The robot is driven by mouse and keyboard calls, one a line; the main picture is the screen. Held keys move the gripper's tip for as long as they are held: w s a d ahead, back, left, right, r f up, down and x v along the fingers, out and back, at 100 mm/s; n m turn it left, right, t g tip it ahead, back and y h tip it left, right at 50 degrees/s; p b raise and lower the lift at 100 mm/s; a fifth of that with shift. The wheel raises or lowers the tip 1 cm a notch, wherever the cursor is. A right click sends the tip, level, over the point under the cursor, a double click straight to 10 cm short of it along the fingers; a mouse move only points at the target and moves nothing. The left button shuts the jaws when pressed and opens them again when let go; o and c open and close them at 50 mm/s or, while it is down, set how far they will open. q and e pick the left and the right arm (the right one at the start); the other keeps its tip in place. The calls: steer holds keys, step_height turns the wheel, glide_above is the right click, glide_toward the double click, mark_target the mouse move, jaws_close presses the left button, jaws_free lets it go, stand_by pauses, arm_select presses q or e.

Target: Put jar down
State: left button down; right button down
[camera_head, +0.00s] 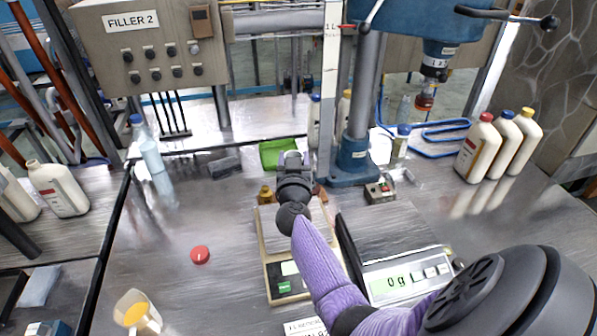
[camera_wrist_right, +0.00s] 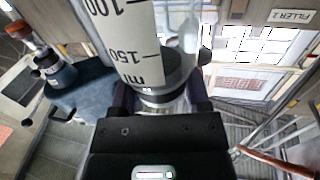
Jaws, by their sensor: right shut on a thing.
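My right gripper (camera_head: 292,162) is above the metal table, in front of the drill-like blue press stand (camera_head: 355,160). In the right wrist view its fingers (camera_wrist_right: 162,92) are shut on the clear jar (camera_wrist_right: 172,75), which has a white scale strip marked 100 and 150 ml. In the head view the gripper and forearm hide most or all of the jar, so I cannot tell its height over the table. A weighing scale (camera_head: 402,283) reading 0 g stands to the right of my forearm. My left gripper is not in view.
A second device with a wooden-edged platform (camera_head: 268,245) lies under my forearm. White bottles (camera_head: 480,148) stand at the right. The table's left middle is mostly clear.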

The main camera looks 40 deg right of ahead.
step_height(320, 180, down, 10)
steer(key=b, duration=0.8)
steer(key=shift+a+r, duration=0.1)
steer(key=shift+a, duration=0.05)
steer(key=shift+r+p, duration=0.3)
steer(key=shift+f, duration=0.15)
steer(key=shift+c, duration=0.3)
jaws_free()
steer(key=shift+s+a+r, duration=0.2)
steer(key=shift+a, duration=0.05)
steer(key=p+v, duration=0.3)
steer(key=v, duration=0.8)
steer(key=shift+s, duration=0.15)
steer(key=shift+a, duration=0.1)
